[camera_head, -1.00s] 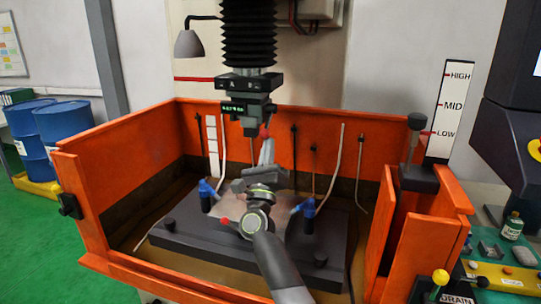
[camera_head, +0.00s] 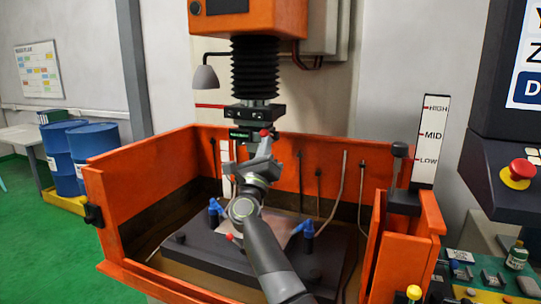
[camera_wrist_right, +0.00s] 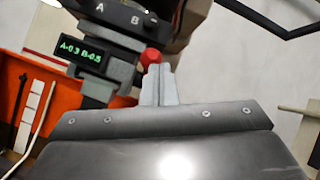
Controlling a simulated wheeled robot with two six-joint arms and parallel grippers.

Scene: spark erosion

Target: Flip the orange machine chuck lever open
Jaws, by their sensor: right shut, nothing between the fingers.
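The machine head with its dark chuck block (camera_head: 252,113) hangs over the orange tank. The chuck lever ends in a red ball knob (camera_head: 265,132), which also shows in the right wrist view (camera_wrist_right: 151,57). My right gripper (camera_head: 265,144) points up from below, its fingertips close under the knob. In the right wrist view its two pale fingers (camera_wrist_right: 159,80) are together, with nothing between them, and the knob appears just beyond their tips. I cannot tell whether they touch it. Most of the lever's arm is hidden. My left gripper is out of view.
The orange tank wall (camera_head: 120,183) surrounds a dark work plate with blue clamps (camera_head: 308,228) and a light workpiece. Thin rods and tubes stand along the back wall. A level gauge (camera_head: 430,140) and control panel (camera_head: 515,150) stand at right.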

